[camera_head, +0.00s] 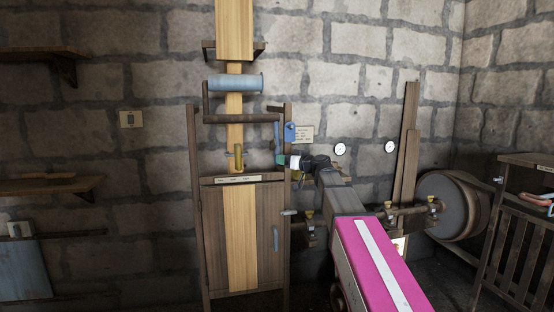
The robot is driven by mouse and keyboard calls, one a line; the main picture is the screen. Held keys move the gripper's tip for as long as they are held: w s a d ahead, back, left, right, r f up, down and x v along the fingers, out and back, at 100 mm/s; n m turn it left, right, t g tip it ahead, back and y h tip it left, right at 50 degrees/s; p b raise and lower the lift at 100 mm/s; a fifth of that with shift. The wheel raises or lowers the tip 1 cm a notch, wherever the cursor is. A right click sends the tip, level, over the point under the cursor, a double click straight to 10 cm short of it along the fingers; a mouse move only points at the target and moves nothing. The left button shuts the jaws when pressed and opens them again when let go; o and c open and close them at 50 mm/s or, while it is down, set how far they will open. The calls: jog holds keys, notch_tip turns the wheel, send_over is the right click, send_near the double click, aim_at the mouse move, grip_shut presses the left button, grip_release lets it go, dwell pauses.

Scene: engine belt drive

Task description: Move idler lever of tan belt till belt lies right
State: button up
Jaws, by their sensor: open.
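The tan belt (235,28) runs vertically down the wall frame, behind a blue-grey roller (235,83), and shows again over the lower wooden panel (240,235). It looks narrower between the roller and the panel than above or below. The roller sits on a dark cranked bar (240,119) that ends at the right in a hanging blue-grey handle (277,136), which looks like the idler lever. My gripper (283,161) is open, just below and right of that handle. Whether it touches the handle cannot be told; the fingers are small and partly unclear.
Small grey handles (276,238) are lower right. A large wheel (446,206) and a slatted rack (520,225) stand at the right.

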jog(key=shift+x, duration=2.6)
grip_shut()
jog(key=shift+s, duration=0.15)
